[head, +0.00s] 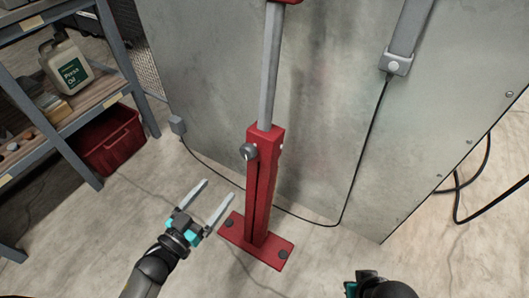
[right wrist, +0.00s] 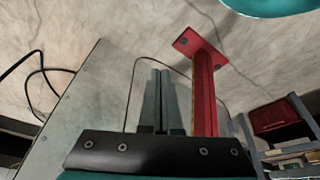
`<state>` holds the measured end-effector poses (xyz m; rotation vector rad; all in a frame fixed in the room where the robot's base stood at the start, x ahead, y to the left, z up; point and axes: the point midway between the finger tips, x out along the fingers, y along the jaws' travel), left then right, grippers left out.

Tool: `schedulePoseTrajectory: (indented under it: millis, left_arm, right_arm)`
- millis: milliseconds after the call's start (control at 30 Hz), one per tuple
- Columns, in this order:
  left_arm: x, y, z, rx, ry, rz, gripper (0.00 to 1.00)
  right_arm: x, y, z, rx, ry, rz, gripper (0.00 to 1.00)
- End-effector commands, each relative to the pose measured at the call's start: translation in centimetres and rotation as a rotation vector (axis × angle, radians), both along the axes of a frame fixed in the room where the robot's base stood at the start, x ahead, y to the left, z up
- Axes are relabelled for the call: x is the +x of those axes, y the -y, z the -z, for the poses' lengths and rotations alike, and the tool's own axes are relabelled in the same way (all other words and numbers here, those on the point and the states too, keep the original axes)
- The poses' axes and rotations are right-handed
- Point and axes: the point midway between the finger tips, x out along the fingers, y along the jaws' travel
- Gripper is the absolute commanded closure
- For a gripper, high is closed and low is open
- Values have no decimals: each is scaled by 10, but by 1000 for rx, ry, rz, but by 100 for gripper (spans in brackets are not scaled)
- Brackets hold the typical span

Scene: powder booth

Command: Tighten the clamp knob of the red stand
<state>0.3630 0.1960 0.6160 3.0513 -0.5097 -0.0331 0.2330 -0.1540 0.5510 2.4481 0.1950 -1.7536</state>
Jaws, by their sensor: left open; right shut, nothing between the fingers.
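The red stand (head: 258,190) stands upright on its flat red foot, with a grey inner tube rising from its top. Its dark grey round clamp knob (head: 249,151) sits on the left side near the top of the red post. My left gripper (head: 218,188) is open and empty, left of the post and lower in the picture than the knob, apart from both. My right gripper (right wrist: 160,73) is shut and empty in the right wrist view. The red stand also shows there (right wrist: 203,90), beside the fingers; I cannot make out the knob in that view.
A large grey metal panel (head: 330,120) stands behind the stand. A cable (head: 362,150) hangs from a grey fitting and runs along the floor behind the foot. A shelf with a jug (head: 67,65) and a red bin (head: 110,140) are at left. Floor in front is clear.

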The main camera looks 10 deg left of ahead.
Motion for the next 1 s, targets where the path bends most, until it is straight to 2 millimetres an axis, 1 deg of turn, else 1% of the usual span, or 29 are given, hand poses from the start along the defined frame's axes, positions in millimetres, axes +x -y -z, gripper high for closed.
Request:
schedulePoseTrajectory:
  millis: [167, 267, 633, 767, 1000]
  left_arm:
    - [7, 3, -3, -3, 15, 12, 12]
    - [18, 7, -3, -3, 18, 11, 12]
    - [75, 27, -2, -4, 16, 10, 12]
    - [98, 35, -1, -3, 17, 9, 12]
    - [117, 42, -2, -4, 14, 9, 12]
  right_arm:
    - [1, 0, -7, 1, 11, 1, 100]
    - [3, 0, -13, 2, 22, 1, 100]
    - [3, 0, -53, 11, 80, 2, 100]
    - [4, -3, -66, 21, 123, -3, 100]
    - [22, -20, -60, 73, 242, -31, 100]
